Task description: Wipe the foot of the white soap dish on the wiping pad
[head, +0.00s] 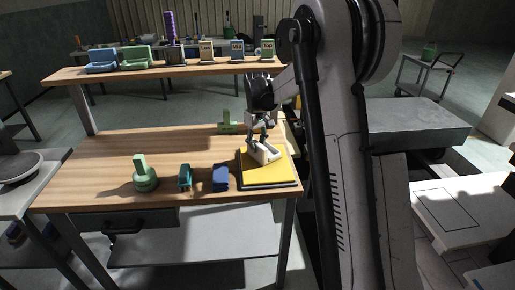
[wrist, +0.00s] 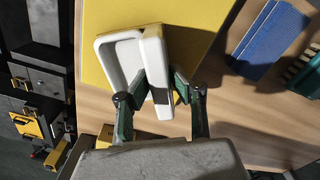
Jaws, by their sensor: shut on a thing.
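The white soap dish (head: 265,154) is in my gripper (head: 260,138), over the yellow wiping pad (head: 268,175) at the right end of the wooden table. In the wrist view my gripper (wrist: 160,88) is shut on one wall of the white soap dish (wrist: 122,58), with a dark green finger on each side. The dish's hollow shows on the left. The yellow wiping pad (wrist: 195,22) lies behind it. The foot of the dish is hidden, and I cannot tell whether it touches the pad.
Left of the pad are a blue block-like item (head: 221,178), a teal item (head: 185,177) and a green item with an upright part (head: 146,182). Another green piece (head: 228,124) stands behind. A raised shelf (head: 185,68) holds dishes and labelled cards. The table's left is clear.

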